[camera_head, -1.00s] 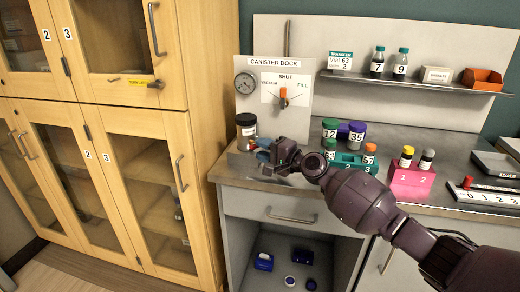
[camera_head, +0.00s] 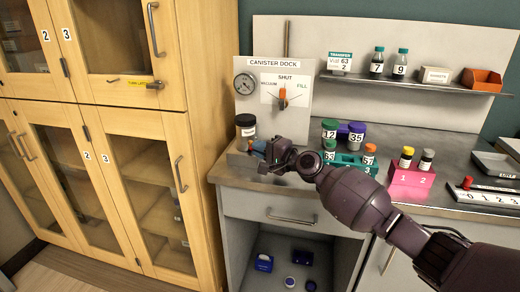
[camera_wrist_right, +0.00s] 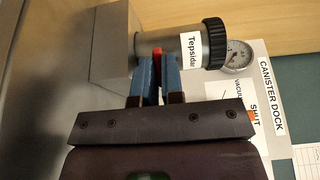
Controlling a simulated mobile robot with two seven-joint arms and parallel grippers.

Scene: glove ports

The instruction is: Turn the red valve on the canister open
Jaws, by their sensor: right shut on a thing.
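The canister (camera_head: 246,128) is a grey cylinder with a black lid and a white label. It stands on a block at the left end of the counter, below the canister dock panel. In the right wrist view the canister (camera_wrist_right: 200,48) shows its label reading "Tepsidar". The red valve (camera_wrist_right: 157,54) sticks out of its side, between the two blue fingers of my right gripper (camera_wrist_right: 157,70). The fingers are shut on it. In the head view my right gripper (camera_head: 262,149) is in front of the canister and hides the valve. My left gripper is not in view.
The dock panel (camera_head: 275,118) carries a gauge (camera_head: 246,84) and an orange pointer (camera_head: 282,95) under "SHUT". Racked vials (camera_head: 350,160) and a pink block (camera_head: 411,180) stand to the right. A wooden cabinet (camera_head: 215,90) is close on the left.

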